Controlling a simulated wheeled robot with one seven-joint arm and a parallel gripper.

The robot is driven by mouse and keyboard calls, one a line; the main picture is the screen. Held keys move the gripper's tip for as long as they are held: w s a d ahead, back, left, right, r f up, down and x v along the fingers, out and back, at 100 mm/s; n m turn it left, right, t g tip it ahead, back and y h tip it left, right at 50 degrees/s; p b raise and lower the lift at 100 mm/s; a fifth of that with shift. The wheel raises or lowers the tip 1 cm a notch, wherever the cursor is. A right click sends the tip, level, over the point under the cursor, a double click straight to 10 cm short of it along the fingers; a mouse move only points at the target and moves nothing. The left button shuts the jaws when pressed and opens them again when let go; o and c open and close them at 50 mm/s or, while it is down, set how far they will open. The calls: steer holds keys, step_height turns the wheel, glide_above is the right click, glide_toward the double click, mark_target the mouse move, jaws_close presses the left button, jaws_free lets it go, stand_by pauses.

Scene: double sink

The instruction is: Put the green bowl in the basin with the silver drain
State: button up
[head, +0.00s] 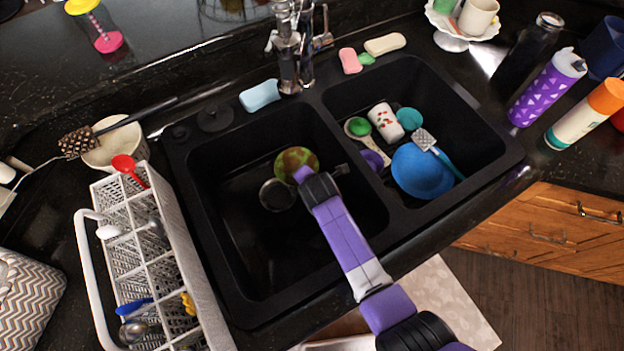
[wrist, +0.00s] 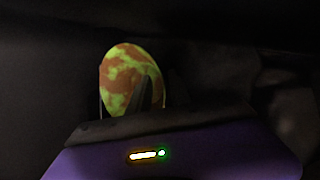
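The green bowl (head: 297,160), mottled green and brown, is in the left basin (head: 250,250), just beyond the end of my arm. Beside it on the basin floor is a round silver drain (head: 278,196). My gripper (head: 322,173) is low inside this basin, right against the bowl in the picture. In the wrist view the bowl (wrist: 120,72) looks tilted, with a dark finger in front of it. The other finger is hard to make out in the dark, so whether the gripper grips the bowl is unclear.
The right basin holds a blue bowl (head: 422,172), a spotted cup (head: 386,123), a brush and other small items. A divider (head: 350,150) separates the basins. A faucet (head: 287,50) stands behind. A white dish rack (head: 150,250) is at left. Bottles (head: 548,88) stand at right.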

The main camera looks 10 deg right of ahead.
steer(key=v, duration=1.2)
stand_by(0.4)
